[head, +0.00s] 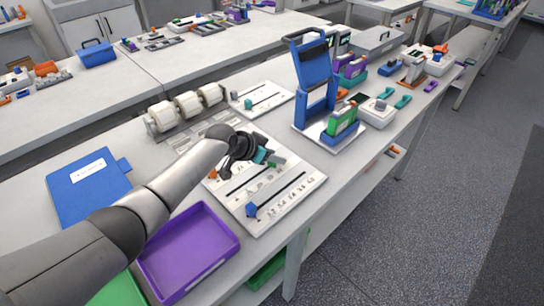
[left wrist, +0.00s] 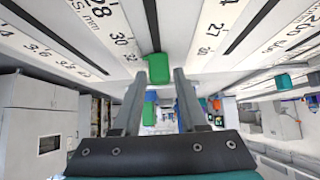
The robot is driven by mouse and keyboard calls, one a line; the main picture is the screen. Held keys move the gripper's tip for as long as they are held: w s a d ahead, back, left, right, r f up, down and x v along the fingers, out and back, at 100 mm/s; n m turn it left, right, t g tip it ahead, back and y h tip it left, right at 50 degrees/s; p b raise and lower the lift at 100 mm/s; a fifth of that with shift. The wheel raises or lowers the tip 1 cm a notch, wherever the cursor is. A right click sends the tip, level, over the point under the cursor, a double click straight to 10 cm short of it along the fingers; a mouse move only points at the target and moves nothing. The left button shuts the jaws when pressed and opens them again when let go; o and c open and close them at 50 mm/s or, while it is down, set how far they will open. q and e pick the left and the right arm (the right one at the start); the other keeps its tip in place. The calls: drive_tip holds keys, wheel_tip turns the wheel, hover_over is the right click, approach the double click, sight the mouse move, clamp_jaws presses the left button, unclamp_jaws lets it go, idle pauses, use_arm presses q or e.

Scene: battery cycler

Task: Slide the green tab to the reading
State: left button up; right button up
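The white scale board (head: 285,205) lies on the bench with dark slots and printed numbers. The green tab (left wrist: 158,68) stands on the board's centre slot in the left wrist view, beside a scale reading 28, 30, 32 mm. My left gripper (left wrist: 160,76) is open, its two fingertips on either side of the tab with a gap showing at each side. In the head view my left gripper (head: 260,156) is over the far part of the board and hides some of it. My right gripper is in neither view.
A blue tab (head: 251,209) sits on a nearer slot of the board. A purple tray (head: 190,250) and a blue folder (head: 88,190) lie near my left arm. White rollers (head: 188,103) stand behind. A blue stand (head: 315,80) is at the right.

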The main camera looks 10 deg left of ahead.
use_arm(q)
drive_tip(key=shift+o, duration=1)
drive_tip(key=shift+s+a, duration=0.1)
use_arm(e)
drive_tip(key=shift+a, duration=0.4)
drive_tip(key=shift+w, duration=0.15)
use_arm(q)
drive_tip(key=shift+s+a+r, duration=0.15)
drive_tip(key=shift+r, duration=0.05)
drive_tip(key=p+v, duration=0.3)
drive_tip(key=v, duration=1.1)
drive_tip(key=shift+s+r+p, duration=0.2)
drive_tip(key=shift+s+p, duration=0.05)
drive_tip(key=shift+p, duration=0.05)
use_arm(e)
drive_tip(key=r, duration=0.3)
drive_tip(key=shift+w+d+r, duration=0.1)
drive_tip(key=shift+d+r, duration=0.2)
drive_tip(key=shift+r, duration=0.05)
